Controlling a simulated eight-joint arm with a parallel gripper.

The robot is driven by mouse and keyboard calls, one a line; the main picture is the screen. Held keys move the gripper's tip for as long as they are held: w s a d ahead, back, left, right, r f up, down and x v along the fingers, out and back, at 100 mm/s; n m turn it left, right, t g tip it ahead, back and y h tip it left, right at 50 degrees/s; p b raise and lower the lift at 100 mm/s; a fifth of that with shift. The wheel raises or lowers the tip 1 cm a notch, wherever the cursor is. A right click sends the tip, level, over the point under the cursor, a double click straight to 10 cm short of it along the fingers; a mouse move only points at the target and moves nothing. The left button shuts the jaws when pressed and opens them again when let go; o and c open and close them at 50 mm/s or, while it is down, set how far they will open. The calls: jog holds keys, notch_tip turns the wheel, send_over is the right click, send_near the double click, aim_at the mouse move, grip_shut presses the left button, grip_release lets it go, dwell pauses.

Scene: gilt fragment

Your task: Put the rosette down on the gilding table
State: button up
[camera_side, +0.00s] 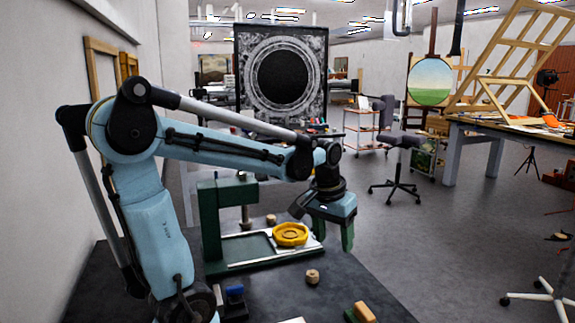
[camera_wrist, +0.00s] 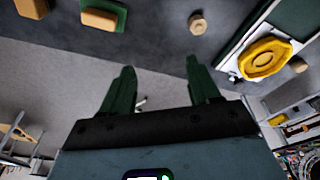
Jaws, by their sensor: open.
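The yellow rosette (camera_side: 290,235), eight-sided with a raised ring, lies flat on the pale bed (camera_side: 246,247) of a green press-like stand (camera_side: 210,225). In the wrist view the rosette (camera_wrist: 265,58) is at the upper right, on a white surface. I cannot tell which surface is called the gilding table. My gripper (camera_side: 335,232) is to the right of the rosette in the side view, apart from it and pointing down. In the wrist view its two green fingers (camera_wrist: 160,67) are spread, with nothing between them.
A small wooden cylinder (camera_side: 312,276) stands on the dark bench (camera_side: 265,290) in front of the stand; another (camera_side: 271,219) is behind the bed. A wooden block (camera_side: 364,312) on a green base is at the front edge.

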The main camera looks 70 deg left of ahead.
jog(key=s+d+m+t+h, duration=0.1)
jog(key=d+m+t, duration=0.4)
jog(key=d, duration=0.8)
jog(key=shift+s+d+f+m, duration=0.2)
jog(key=shift+s+f+m, duration=0.15)
jog(key=shift+s+m, duration=0.25)
jog(key=shift+s, duration=0.1)
